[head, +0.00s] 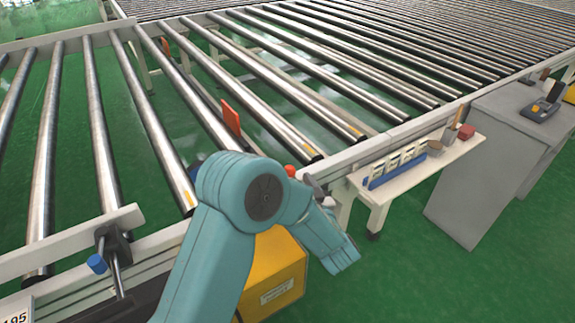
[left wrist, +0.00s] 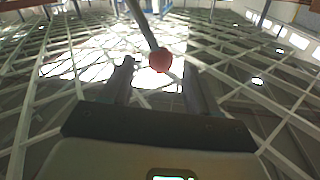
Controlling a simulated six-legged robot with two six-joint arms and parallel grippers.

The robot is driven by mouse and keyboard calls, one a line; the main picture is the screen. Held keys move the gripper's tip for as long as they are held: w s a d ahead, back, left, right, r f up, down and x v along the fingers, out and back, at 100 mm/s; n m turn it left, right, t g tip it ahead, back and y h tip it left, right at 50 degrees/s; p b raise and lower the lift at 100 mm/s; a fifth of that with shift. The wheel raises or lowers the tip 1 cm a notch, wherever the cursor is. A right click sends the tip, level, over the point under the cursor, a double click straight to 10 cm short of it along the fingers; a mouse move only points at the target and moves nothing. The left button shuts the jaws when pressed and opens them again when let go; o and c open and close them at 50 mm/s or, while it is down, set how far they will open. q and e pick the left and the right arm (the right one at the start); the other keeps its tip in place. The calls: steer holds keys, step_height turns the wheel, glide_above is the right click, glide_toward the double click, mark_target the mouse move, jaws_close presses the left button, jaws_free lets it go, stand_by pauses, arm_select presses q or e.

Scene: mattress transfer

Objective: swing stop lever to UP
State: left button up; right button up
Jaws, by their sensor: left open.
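The stop lever shows in the left wrist view as a thin dark rod (left wrist: 140,22) with a red ball knob (left wrist: 160,60) at its near end. In the head view only a small red knob (head: 290,170) shows at the conveyor's near rail, beside my teal left arm. My left gripper (left wrist: 158,68) is open, and the red knob appears in line with the gap between its fingertips. Whether the fingers touch the knob cannot be told. In the head view my left gripper (head: 312,184) is mostly hidden behind its own arm. My right gripper is not in view.
A roller conveyor (head: 330,166) with orange plates (head: 230,117) fills the back. A blue-ended handle (head: 97,263) sits at the near rail, left. A yellow box (head: 275,275) lies behind my arm. A small shelf (head: 420,167) and grey cabinet (head: 480,165) stand right. Green floor is clear at lower right.

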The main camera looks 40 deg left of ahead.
arm_select(q)
steer(key=x, duration=0.7)
jaws_close()
